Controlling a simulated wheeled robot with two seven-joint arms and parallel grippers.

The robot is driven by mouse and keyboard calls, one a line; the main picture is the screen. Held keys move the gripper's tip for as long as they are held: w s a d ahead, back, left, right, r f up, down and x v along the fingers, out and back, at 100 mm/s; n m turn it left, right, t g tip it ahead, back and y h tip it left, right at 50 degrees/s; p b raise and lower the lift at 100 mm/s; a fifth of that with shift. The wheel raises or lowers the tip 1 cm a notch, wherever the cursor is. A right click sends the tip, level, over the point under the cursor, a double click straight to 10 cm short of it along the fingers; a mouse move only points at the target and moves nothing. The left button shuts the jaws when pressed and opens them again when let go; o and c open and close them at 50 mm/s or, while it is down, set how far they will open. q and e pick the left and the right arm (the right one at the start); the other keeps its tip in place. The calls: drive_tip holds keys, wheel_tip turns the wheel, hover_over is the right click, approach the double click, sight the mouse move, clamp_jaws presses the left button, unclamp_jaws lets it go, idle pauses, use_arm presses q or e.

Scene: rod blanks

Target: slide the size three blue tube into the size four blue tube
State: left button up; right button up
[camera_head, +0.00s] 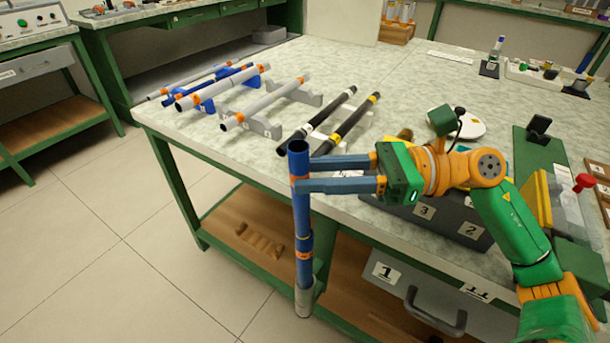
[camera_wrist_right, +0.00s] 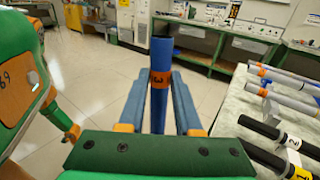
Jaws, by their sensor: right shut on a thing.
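My right gripper (camera_head: 300,172) is shut on a blue tube (camera_head: 301,208) in front of the table's near edge. The tube stands about upright, its dark open end at the top. An orange band with a 3 on this tube (camera_wrist_right: 161,81) faces the right wrist view, between the fingers. Lower down, a blue section (camera_head: 304,268) with yellow and orange bands lies in line below it and ends in a grey piece. I cannot tell how far one part sits inside another. The 4 is not readable. My left gripper is not clearly visible.
Grey tubes (camera_head: 265,104) and a thin blue tube rest on supports on the table (camera_head: 390,75). Two black tubes (camera_head: 352,130) lie nearby. A grey numbered box (camera_head: 420,212) stands under my right arm. The floor left of the held tube is clear.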

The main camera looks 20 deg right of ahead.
drive_tip(key=shift+w+r+p, duration=0.1)
drive_tip(key=shift+r+p, duration=0.65)
drive_tip(key=shift+r, duration=0.7)
use_arm(q)
wheel_tip(320, 180, up, 13)
drive_tip(key=d+p, duration=0.1)
drive_tip(key=p, duration=1)
drive_tip(key=shift+s+d+r, duration=0.2)
drive_tip(key=shift+s+d, duration=0.05)
drive_tip(key=shift+s, duration=0.1)
use_arm(e)
drive_tip(key=r, duration=0.4)
drive_tip(key=d+r, duration=0.1)
drive_tip(key=r, duration=0.4)
drive_tip(key=w+d+r, duration=0.1)
drive_tip(key=r, duration=0.3)
drive_tip(key=shift+r, duration=0.4)
